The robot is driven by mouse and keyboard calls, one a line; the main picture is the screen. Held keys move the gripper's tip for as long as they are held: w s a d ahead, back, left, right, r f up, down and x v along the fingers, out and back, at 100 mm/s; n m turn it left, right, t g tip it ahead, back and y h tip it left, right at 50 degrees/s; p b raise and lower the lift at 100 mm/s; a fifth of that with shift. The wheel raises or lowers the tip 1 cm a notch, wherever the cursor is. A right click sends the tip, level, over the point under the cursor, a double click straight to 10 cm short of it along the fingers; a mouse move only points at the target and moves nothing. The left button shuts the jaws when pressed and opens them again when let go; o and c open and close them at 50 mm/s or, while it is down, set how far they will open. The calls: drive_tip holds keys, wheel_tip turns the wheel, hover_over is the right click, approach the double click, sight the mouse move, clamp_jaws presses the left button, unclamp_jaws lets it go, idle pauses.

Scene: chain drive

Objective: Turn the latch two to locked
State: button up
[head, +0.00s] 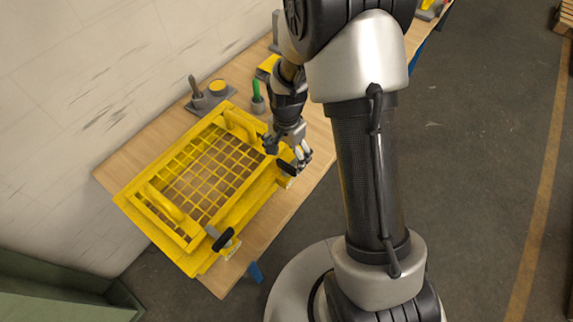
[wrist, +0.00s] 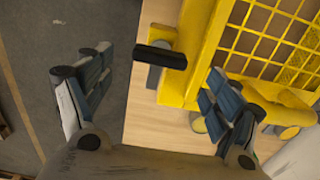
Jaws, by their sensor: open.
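A yellow guard (head: 190,238) with a wire grid lies on the wooden table and has two black latch handles on its front side. One latch (head: 220,239) is at the near left corner. The other latch (head: 287,168) is at the right end, just beneath my gripper (head: 287,153). No label shows which is latch two. In the wrist view the black handle (wrist: 160,57) lies crosswise ahead of and between my spread fingers (wrist: 150,85), apart from them. My gripper is open and empty. Part of the right latch is hidden by my fingers in the head view.
The wall (head: 70,90) borders the table's back. Open floor (head: 470,150) lies to the right.

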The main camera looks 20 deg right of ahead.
sight(287, 165)
wheel_tip(287, 165, down, 6)
drive_tip(key=shift+r+b, duration=0.15)
drive_tip(key=shift+b, duration=0.2)
drive_tip(key=shift+c, duration=0.3)
drive_tip(key=c, duration=1)
